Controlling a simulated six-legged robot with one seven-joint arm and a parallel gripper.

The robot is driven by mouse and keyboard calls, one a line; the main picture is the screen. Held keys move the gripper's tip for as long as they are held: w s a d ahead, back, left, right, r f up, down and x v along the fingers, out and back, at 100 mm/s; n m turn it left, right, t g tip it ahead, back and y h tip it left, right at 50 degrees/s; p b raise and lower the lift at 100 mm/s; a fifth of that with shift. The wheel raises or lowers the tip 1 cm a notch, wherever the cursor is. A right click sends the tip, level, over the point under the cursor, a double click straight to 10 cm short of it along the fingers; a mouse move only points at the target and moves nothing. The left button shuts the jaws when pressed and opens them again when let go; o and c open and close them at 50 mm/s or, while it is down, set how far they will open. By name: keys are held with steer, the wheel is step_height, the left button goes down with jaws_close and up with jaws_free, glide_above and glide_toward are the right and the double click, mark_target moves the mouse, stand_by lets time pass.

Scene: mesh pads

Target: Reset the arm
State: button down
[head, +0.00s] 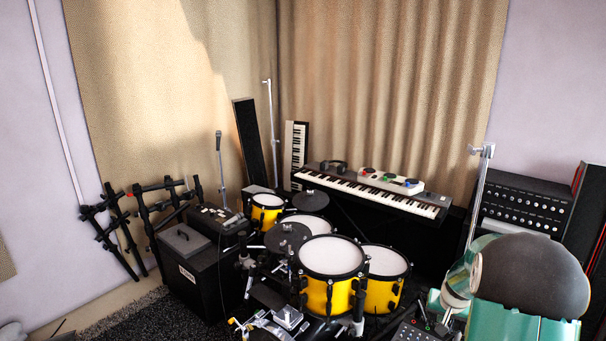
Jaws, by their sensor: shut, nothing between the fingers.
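Part of my own arm, teal with a dark rounded cap, fills the lower right corner of the head view. My gripper and its fingertips do not show in this view. The arm covers what lies behind it there, including the lower part of a black rack unit. The yellow drum kit stands left of my arm. Its front drum (331,257) has a white head, and another yellow drum (385,293) stands to its right, closer to my arm. A smaller yellow drum (267,212) stands further back.
A keyboard (365,191) with small pads and headphones on top stands behind the drums. A black amplifier (200,275) and a microphone stand (221,170) are to the left. Black rack frames (112,230) lean by the left wall. A knobbed unit (519,208) stands at right.

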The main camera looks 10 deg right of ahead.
steer(key=s+a+r+n+t+y, duration=0.15)
steer(key=s+a+r, duration=0.25)
steer(key=a+r, duration=0.6)
steer(key=s+a+r+n, duration=0.2)
steer(key=s+a+r, duration=0.1)
steer(key=a+r, duration=0.7)
steer(key=s+a+r+n, duration=0.2)
steer(key=s+a+n, duration=0.1)
steer(key=s+a, duration=1)
steer(key=s, duration=0.4)
steer(key=shift+a+r+y, duration=0.3)
steer(key=shift+r+y, duration=0.05)
steer(key=shift+r, duration=0.05)
